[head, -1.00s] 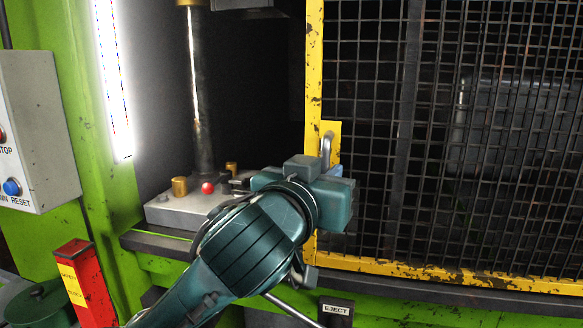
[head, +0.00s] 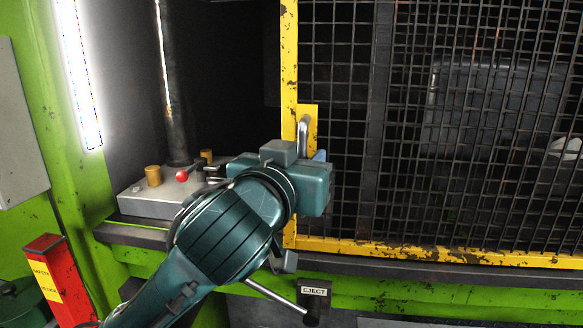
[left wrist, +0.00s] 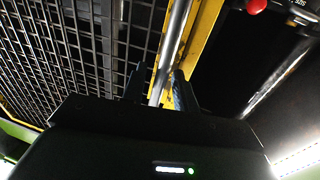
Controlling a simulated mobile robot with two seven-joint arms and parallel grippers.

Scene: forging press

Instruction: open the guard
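The guard is a black mesh panel in a yellow, chipped frame (head: 289,75), standing across the right part of the press opening. Its upright grey bar handle (head: 304,128) sits on a yellow plate at the frame's left edge. My left gripper (head: 303,165) is at the handle's lower part; its own body hides most of the fingers in the head view. In the left wrist view the two dark fingers (left wrist: 160,75) stand on either side of the handle bar (left wrist: 175,40), with a gap showing beside it, so they look open around it. My right gripper is not in view.
Left of the guard a red-knobbed lever (head: 182,176) stands on a grey block by the column (head: 173,100). An EJECT label (head: 314,291) is below the ledge. A red post (head: 58,280) and a bright light strip (head: 80,75) are at left.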

